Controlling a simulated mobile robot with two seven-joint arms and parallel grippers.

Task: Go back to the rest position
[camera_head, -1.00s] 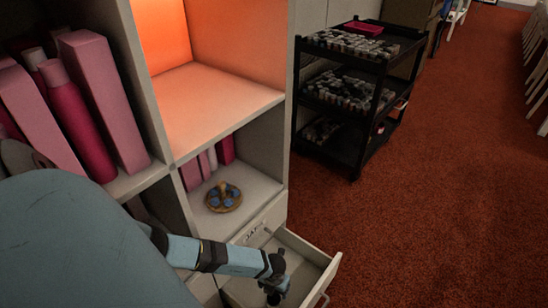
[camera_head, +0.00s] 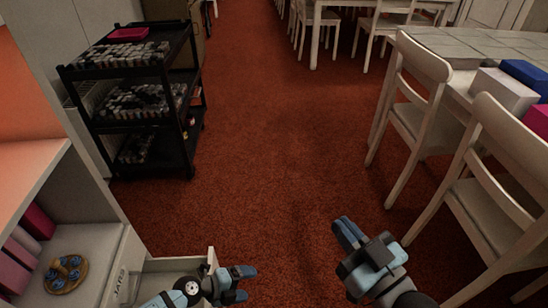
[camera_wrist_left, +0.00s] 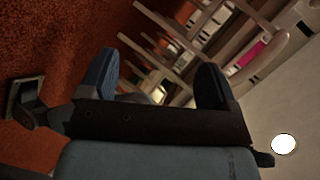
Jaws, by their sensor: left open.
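My left gripper (camera_head: 242,284) is at the bottom of the head view, beside the pulled-out drawer (camera_head: 172,264) of the shelf unit. In the left wrist view its two blue fingers (camera_wrist_left: 155,85) are spread apart with nothing between them. My right gripper (camera_head: 348,234) is to the right of it, over the red carpet. Its blue fingers look close together from this angle, and I cannot tell whether there is a gap. Nothing is seen held in it.
A black cart (camera_head: 133,95) with small jars stands at the upper left. The shelf (camera_head: 85,245) at the left holds pink boxes and a round plate (camera_head: 66,272) with blue pieces. White chairs (camera_head: 420,120) and a table (camera_head: 475,45) are at the right. Carpet (camera_head: 275,140) is clear between.

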